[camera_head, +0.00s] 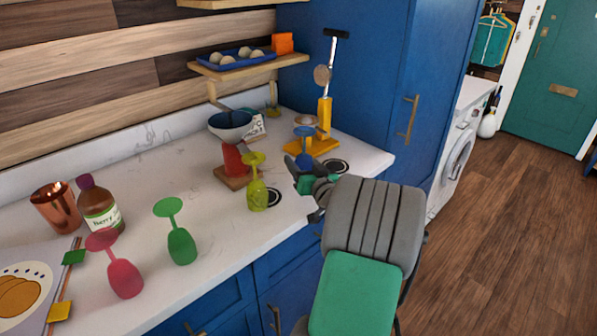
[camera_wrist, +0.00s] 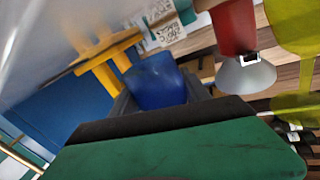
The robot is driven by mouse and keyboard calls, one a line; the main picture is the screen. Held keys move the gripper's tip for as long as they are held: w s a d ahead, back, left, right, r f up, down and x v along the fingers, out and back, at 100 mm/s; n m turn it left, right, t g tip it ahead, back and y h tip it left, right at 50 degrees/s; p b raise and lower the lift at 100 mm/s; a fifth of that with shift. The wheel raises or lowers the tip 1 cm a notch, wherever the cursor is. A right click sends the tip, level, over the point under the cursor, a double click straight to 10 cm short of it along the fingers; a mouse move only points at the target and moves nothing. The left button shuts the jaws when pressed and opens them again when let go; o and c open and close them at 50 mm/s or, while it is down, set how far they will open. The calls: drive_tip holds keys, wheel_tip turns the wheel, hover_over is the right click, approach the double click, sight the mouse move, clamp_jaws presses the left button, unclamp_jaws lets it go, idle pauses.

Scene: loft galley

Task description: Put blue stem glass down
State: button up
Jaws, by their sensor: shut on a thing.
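The blue stem glass (camera_head: 304,154) is upside down, foot up, near the right end of the white counter (camera_head: 215,222). In the wrist view its blue bowl (camera_wrist: 157,80) shows between my fingers. My gripper (camera_head: 303,172) is shut on the glass and reaches in from the right over the counter's front edge. The gripper hides the lower part of the bowl, so I cannot tell whether the rim touches the counter.
A yellow-green stem glass (camera_head: 258,194) stands inverted just left of my gripper. Behind it is a red stand (camera_head: 234,160) with a bowl (camera_head: 230,125); a yellow stand (camera_head: 324,118) is behind the blue glass. Green (camera_head: 181,245) and pink (camera_head: 124,279) inverted glasses stand further left.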

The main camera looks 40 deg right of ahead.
drive_tip(key=shift+f, duration=1.8)
drive_tip(key=o, duration=1.5)
drive_tip(key=shift+r, duration=0.15)
drive_tip(key=shift+s, duration=0.2)
drive_tip(key=b+v, duration=0.2)
drive_tip(key=v, duration=0.9)
drive_tip(key=shift+s+a+r, duration=0.1)
drive_tip(key=shift+s+a, duration=0.05)
drive_tip(key=shift+s, duration=0.2)
